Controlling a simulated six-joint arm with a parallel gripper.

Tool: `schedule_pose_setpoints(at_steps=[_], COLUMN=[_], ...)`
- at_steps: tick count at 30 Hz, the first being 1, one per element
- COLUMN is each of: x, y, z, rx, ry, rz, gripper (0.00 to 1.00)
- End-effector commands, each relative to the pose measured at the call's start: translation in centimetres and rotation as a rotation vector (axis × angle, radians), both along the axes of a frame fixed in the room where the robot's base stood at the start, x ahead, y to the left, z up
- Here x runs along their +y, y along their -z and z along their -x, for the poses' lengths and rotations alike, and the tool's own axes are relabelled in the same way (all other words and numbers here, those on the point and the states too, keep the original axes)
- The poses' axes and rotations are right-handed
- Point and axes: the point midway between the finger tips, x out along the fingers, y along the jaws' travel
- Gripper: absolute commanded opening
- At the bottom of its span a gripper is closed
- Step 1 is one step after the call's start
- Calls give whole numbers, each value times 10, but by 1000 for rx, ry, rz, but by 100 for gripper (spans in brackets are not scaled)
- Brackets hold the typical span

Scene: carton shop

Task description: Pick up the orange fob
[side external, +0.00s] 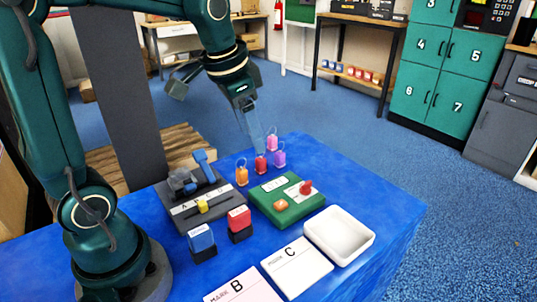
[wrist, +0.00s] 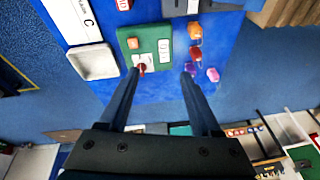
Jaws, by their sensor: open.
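The orange fob (side external: 241,174) stands on the blue table, with a loop on top, at the left end of a small group of fobs. In the wrist view the orange fob (wrist: 194,31) is near the top, beyond the right fingertip. My gripper (side external: 254,143) is open and above the table, behind the red fob (side external: 260,165) in the side view. Its open fingers (wrist: 160,76) show in the wrist view with nothing held between them. The pink fob (side external: 272,142) and purple fob (side external: 279,159) stand to the right; the right finger partly hides one fob in the wrist view.
A green panel (side external: 262,201) with an orange button and red knob lies close in front of the fobs. A dark device (side external: 181,209) with a blue lever stands left. Blue (side external: 201,239) and red (side external: 239,220) stamps, a white tray (side external: 345,255) and mark cards (side external: 290,279) are nearer.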

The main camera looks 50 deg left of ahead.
Motion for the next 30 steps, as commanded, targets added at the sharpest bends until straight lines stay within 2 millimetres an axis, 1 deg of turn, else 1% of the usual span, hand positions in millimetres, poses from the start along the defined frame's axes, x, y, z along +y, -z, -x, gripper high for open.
schedule_pose_setpoints(at_steps=[1,3,6,9,12,15,20,27,30], x=[12,27,50,69,83,90,95,94,94], y=[10,23,46,70,91,106,121,151,160], z=[-10,-20,-31,-36,-35,-31,-25,-24,-25], rx=[36,80,143,199,245,283,309,310,308], ry=[-14,-29,-56,-90,-129,-156,-177,-176,-176], rz=[3,8,23,46,69,90,104,104,103], gripper=[65,65,65,65,65,65,65,65,65])
